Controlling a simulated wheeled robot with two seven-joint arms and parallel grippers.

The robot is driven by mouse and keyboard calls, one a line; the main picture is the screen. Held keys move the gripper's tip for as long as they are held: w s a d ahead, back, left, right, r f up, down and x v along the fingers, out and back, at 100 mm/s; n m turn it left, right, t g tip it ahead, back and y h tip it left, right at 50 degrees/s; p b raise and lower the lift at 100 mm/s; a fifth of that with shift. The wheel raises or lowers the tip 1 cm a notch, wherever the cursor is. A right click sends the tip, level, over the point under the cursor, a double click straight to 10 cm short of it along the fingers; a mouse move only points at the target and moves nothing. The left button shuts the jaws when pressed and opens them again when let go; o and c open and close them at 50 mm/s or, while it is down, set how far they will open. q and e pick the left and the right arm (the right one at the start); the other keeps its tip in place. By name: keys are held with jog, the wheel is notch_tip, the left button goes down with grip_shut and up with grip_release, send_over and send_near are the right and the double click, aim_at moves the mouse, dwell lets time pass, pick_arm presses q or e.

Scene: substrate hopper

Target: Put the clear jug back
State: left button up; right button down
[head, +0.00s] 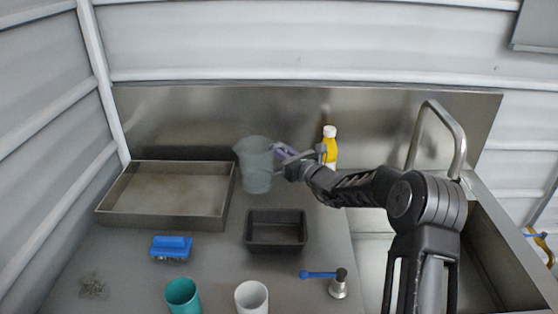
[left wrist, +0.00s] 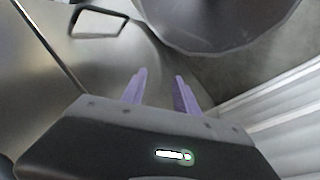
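The clear jug (head: 257,165) is upright in the head view, beside the right end of the shallow metal tray, in front of the steel backsplash. I cannot tell whether its base touches the counter. My right gripper (head: 286,153), with purple fingertips, is at the jug's right side, where the handle is hidden. I cannot tell whether its fingers are closed on the jug. My left gripper (left wrist: 160,92) shows only in the left wrist view, with its two purple fingers apart and nothing between them.
The metal tray (head: 103,208), black bin (head: 276,247), blue brush (head: 171,246), teal cup (head: 183,297), white cup (head: 252,298) and blue-handled tool (head: 319,275) are on the counter. A yellow bottle (head: 330,146) stands behind my right arm. The sink (head: 482,225) is at the right.

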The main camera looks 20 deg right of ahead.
notch_tip(320, 180, down, 3)
jog(key=shift+f+p, duration=0.2)
jog(key=shift+p, duration=0.15)
jog(key=shift+f, duration=0.1)
jog(key=shift+f, duration=0.2)
jog(key=c, duration=1.5)
grip_release()
jog(key=shift+o, duration=0.2)
jog(key=shift+r, duration=0.15)
jog(key=shift+s, duration=0.25)
jog(key=b+v, duration=0.2)
jog(key=v, duration=0.9)
jog(key=shift+s, duration=0.3)
